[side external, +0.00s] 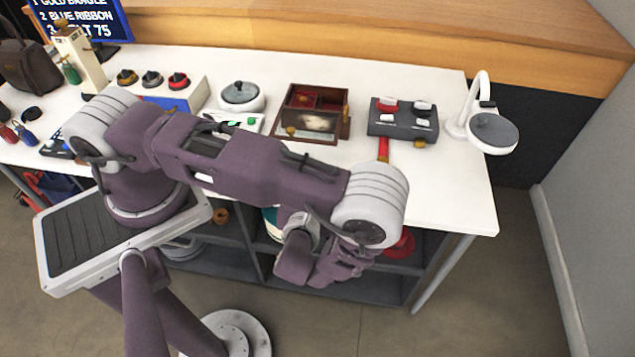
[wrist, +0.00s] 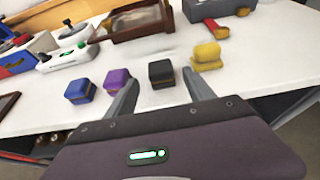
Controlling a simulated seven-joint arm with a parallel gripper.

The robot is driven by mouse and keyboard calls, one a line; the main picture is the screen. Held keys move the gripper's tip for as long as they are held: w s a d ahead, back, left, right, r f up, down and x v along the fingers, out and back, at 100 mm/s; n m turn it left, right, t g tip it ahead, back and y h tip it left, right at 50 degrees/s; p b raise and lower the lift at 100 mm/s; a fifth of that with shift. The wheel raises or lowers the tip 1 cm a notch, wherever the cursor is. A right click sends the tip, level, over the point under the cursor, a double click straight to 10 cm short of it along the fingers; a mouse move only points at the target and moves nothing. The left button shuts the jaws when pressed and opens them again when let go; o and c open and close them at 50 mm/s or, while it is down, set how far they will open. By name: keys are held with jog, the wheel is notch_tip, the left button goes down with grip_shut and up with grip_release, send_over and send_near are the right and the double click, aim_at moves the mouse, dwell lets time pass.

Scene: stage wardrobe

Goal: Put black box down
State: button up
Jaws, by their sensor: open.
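My gripper (wrist: 160,84) is open, with one finger to each side of the black box in the picture. I see a gap between the box and each finger, and cannot judge the distance along the fingers. In the side external view my arm hides the boxes, and my fingertips cannot be made out.
A blue box (wrist: 80,90) stands left of the purple one. Behind are a wooden jewellery box (side external: 338,128), a dark switch panel (side external: 403,118) with a red-handled tool (side external: 383,149), and a white lamp (side external: 492,132). The table's right end (side external: 460,205) is clear.

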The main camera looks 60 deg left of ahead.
jog(key=s+a+r+n+g, duration=0.2)
jog(key=s+r+n+g, duration=0.15)
jog(key=r+n, duration=0.6)
jog(key=s+a+r+n+g, duration=0.15)
jog(key=r+n+g, duration=0.4)
jog(key=r, duration=0.75)
jog(key=s+d+r+n+t+h, duration=0.2)
jog(key=s+r+n+h, duration=0.2)
jog(key=r, duration=0.3)
jog(key=s+d+r+n+t+h, duration=0.2)
jog(key=s+d+r+n+h, duration=0.1)
jog(key=s+r+n+h, duration=0.2)
jog(key=shift+s+r+n+t, duration=0.4)
jog(key=shift+r+n, duration=0.45)
jog(key=shift+n, duration=0.35)
jog(key=shift+o, duration=0.5)
jog(key=shift+s+d+r+h, duration=0.15)
jog(key=shift+d+r+h, duration=0.15)
jog(key=shift+d, duration=0.05)
